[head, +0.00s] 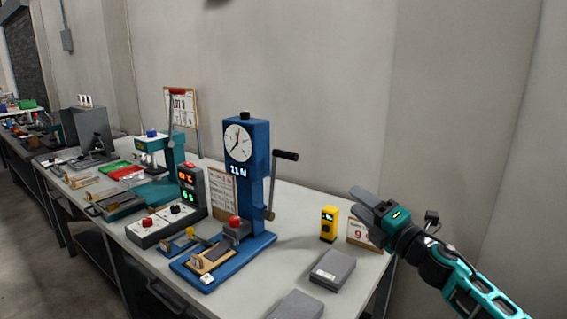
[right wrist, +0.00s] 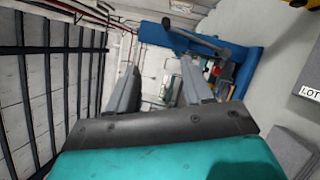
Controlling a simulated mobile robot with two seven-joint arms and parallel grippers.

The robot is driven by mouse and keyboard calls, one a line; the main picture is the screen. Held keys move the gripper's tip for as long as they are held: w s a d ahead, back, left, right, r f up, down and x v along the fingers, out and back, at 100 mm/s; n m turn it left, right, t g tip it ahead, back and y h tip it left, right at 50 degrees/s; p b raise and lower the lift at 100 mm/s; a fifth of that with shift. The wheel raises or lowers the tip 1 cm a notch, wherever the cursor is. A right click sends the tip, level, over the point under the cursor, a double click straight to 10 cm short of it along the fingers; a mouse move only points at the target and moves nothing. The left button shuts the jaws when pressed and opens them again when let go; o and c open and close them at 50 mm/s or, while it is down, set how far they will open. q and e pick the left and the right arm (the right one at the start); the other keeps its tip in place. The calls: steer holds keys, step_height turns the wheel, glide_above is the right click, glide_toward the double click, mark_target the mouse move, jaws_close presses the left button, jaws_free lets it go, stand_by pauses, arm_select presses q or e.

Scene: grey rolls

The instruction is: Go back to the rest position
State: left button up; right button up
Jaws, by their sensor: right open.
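My right gripper (head: 366,205) is raised over the right end of the bench, in front of the wall. In the right wrist view its two fingers (right wrist: 160,88) are apart with nothing between them, so it is open and empty. Behind the fingers the wrist view shows the blue press (right wrist: 240,75) on its side. In the head view the blue press (head: 248,165), with its round dial, stands upright left of the gripper, clear of it. My left gripper is not in view.
Grey blocks (head: 332,269) lie on the bench (head: 300,215) near its front right. A yellow device (head: 328,224) and a small sign (head: 362,236) stand below my right gripper. A control box (head: 165,225) and a teal machine (head: 160,170) are further left.

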steer(key=s+a+f+m+h, duration=0.1)
steer(key=s+f+m+h, duration=0.2)
steer(key=s+f+m, duration=0.5)
steer(key=s+a+f+m+h, duration=0.15)
steer(key=s+f+m, duration=0.4)
steer(key=f, duration=0.55)
steer(key=s+d+f+m+g+h, duration=0.1)
steer(key=s+f+m+g+h, duration=0.1)
steer(key=s+f+m, duration=0.4)
steer(key=s+d+f+m+g+h, duration=0.2)
steer(key=s+f+m+g, duration=0.2)
steer(key=s, duration=1)
step_height(320, 180, down, 3)
steer(key=shift+r+m, duration=0.15)
steer(key=shift+m, duration=1.1)
steer(key=shift+w, duration=0.1)
steer(key=shift+c, duration=0.2)
